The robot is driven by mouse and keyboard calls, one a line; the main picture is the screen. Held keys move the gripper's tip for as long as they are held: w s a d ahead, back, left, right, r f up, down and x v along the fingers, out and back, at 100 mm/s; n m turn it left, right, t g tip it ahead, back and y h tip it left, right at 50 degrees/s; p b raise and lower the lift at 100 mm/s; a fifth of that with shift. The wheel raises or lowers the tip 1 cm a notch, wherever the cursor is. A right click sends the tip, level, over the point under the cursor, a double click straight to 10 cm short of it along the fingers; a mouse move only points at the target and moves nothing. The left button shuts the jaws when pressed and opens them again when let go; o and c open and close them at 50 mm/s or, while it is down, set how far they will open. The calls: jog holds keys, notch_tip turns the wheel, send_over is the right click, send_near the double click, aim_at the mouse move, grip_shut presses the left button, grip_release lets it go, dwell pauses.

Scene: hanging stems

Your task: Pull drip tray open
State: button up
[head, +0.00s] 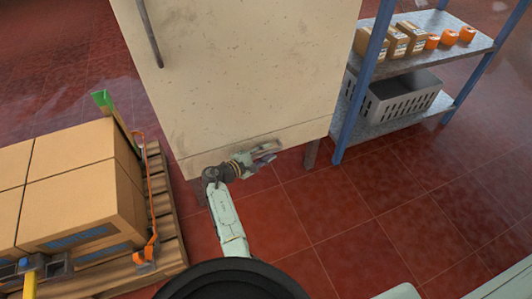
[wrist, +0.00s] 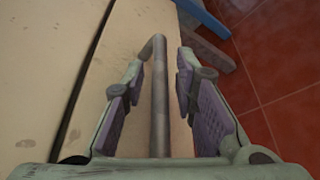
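The drip tray (head: 312,131) shows in the head view as a narrow beige strip along the bottom of a large beige cabinet (head: 245,70). It looks closed, flush with the cabinet front. My gripper (head: 265,158) is low in front of the strip and hides part of it. In the wrist view, a grey bar handle (wrist: 159,100) runs along the tray front (wrist: 125,45). My gripper (wrist: 167,95) is open, with one finger on each side of the bar. Gaps show between the bar and both finger pads.
A wooden pallet (head: 164,215) with cardboard boxes (head: 85,185) stands to the left, with an orange strap (head: 151,215). A blue-framed shelf (head: 372,75) holding a grey crate (head: 405,97) stands to the right. The red tiled floor (head: 390,200) is clear in front and to the right.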

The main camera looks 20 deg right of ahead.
grip_shut()
dwell(0.6)
